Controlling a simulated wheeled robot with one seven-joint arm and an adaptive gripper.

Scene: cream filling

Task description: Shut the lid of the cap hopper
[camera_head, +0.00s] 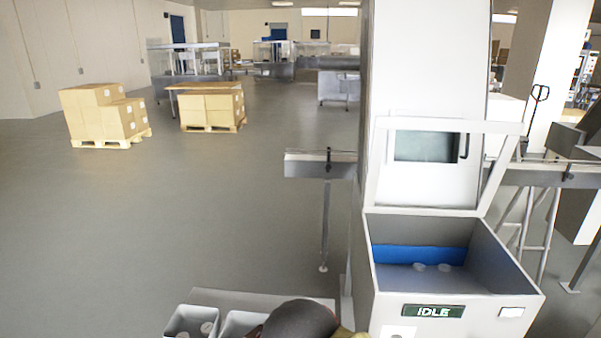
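Inside, a blue band (420,254) runs along the back wall and a few pale caps (419,267) lie on the floor. My gripper is not in view.
A tall pale machine body (428,60) rises behind the hopper. Grey bins (192,322) and a dark rounded shape (300,320), which I cannot identify, sit at the bottom edge. Conveyors flank the machine. Pallets of cartons (103,113) stand far left; the left floor is clear.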

